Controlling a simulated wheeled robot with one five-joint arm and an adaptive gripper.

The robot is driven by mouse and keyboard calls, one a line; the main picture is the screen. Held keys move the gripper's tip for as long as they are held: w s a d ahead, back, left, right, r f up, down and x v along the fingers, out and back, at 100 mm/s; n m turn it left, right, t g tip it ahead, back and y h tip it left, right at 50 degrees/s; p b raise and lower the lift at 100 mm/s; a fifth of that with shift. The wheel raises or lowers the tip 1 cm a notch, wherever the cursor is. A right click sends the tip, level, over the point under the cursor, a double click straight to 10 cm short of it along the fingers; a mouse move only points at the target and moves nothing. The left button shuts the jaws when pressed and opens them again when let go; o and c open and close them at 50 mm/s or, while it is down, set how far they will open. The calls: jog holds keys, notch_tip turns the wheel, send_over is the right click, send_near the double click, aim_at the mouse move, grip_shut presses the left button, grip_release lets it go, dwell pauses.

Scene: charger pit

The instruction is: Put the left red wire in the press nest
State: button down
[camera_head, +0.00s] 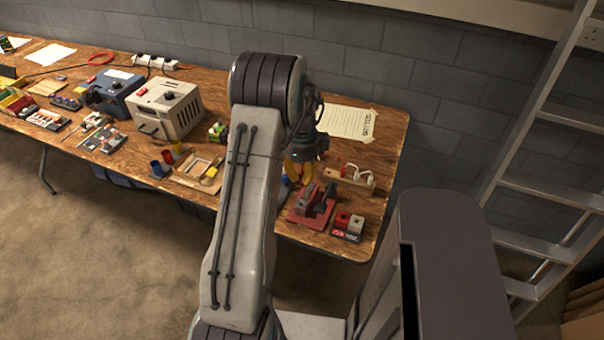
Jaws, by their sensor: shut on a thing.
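My gripper (298,180), with yellow-orange fingers, points down over the right part of the workbench. It is just left of and behind the red press (312,203). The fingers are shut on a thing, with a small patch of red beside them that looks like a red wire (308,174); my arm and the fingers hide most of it. The press has a red base and a dark upper part; its nest is too small to make out. A wooden block (352,182) to the right of the gripper holds white and red wire pieces.
A small dark tray with red and white blocks (347,226) sits right of the press, near the bench's front edge. A taped paper sheet (347,122) lies behind. A beige power box (165,106), coloured cups (167,157) and a wooden frame (199,170) stand to the left.

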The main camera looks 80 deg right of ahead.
jog(key=shift+w+a+f, duration=0.15)
jog(key=shift+f, duration=0.05)
jog(key=shift+d+f+b, duration=0.2)
jog(key=shift+f+b, duration=0.25)
jog(key=b, duration=0.4)
send_over(301, 199)
jog(key=a, duration=0.2)
jog(key=shift+s+d+f, duration=0.1)
jog(key=shift+f, duration=1.25)
jog(key=shift+s+f, duration=0.1)
jog(key=shift+f, duration=1.2)
jog(key=shift+f+b, duration=1.4)
jog(key=shift+f, duration=0.45)
jog(key=c, duration=1.2)
grip_release()
jog(key=shift+r, duration=0.2)
jog(key=shift+r+p, duration=2.45)
jog(key=shift+r, duration=0.9)
